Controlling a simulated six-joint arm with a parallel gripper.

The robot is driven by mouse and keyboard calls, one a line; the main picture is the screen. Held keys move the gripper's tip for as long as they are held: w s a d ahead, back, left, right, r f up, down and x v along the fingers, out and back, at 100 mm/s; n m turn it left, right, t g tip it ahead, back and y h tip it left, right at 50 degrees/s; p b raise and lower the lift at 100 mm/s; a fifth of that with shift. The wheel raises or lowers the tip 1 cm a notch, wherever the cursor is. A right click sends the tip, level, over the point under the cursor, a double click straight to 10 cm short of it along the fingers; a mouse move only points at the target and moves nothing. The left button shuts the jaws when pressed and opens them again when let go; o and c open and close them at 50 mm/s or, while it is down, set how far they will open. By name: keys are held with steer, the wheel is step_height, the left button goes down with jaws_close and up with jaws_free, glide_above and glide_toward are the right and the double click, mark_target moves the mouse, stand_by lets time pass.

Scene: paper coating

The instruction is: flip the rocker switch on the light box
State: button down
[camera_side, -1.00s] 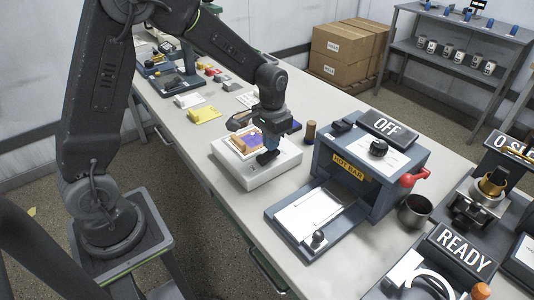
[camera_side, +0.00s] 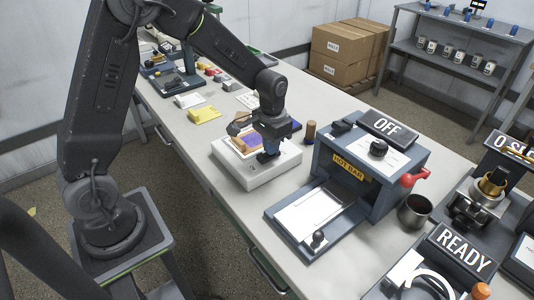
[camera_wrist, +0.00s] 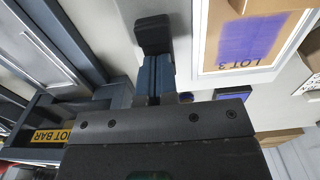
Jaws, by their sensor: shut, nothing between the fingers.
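The light box (camera_side: 270,178) is a low white box on the bench in the side view. A tan card with a purple patch (camera_side: 270,139) lies on its top; the wrist view shows it marked LOT 3 (camera_wrist: 252,38). My gripper (camera_side: 267,157) points down at the near right part of the box top, beside the card. Its dark fingertips (camera_wrist: 153,35) are together with nothing between them. The rocker switch is not clearly visible, and my fingers cover part of that area. I cannot tell whether the fingertips touch it.
The blue-grey hot bar machine (camera_side: 372,165), with an OFF sign, stands right of the light box. A brown cylinder (camera_side: 310,131) stands just behind the box. Yellow (camera_side: 204,115) and white pads lie farther back left. Bare bench shows in front of the box.

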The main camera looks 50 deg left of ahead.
steer(key=shift+r, duration=3.45)
steer(key=shift+s+d+r, duration=0.1)
steer(key=shift+s+r, duration=0.1)
steer(key=shift+r, duration=0.15)
steer(key=s+d+r+t, duration=0.2)
steer(key=s+r, duration=0.3)
steer(key=s, duration=0.5)
steer(key=s+d+r+t, duration=0.2)
steer(key=s+r, duration=0.3)
steer(key=s, duration=0.5)
steer(key=shift+d+r+t, duration=0.15)
steer(key=shift+r+t, duration=0.05)
steer(key=shift+t, duration=0.6)
